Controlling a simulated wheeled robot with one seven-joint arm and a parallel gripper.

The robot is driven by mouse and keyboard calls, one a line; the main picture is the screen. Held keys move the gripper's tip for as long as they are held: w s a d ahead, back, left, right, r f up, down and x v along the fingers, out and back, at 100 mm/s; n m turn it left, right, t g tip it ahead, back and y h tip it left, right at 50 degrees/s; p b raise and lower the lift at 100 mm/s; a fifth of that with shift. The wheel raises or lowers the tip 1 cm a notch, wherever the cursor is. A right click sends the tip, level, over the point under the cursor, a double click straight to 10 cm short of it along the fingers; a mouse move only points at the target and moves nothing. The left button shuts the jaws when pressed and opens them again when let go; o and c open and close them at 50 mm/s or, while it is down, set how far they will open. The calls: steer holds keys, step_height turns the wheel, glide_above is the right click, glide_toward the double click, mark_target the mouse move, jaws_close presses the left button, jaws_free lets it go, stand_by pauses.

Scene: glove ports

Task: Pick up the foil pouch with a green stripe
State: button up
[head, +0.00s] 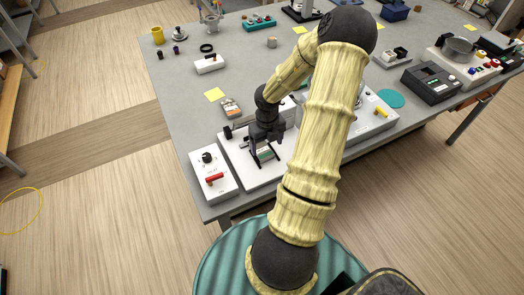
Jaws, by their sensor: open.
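A small pale, silvery item with a green band, which looks like the foil pouch (265,156), lies on the white panel (238,168) near the front edge of the table. My gripper (264,152) is directly above it, pointing down and open, with its dark fingers around or just over the pouch. I cannot tell whether the fingers touch it. The gripper and wrist hide part of the pouch.
My arm hides the table's middle.

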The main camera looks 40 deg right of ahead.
mark_target(266, 155)
steer(key=shift+a+f, duration=0.15)
steer(key=shift+f, duration=2.5)
steer(key=c, duration=1.2)
steer(key=shift+o, duration=0.2)
steer(key=shift+r, duration=0.15)
step_height(266, 155, up, 10)
steer(key=shift+p, duration=0.45)
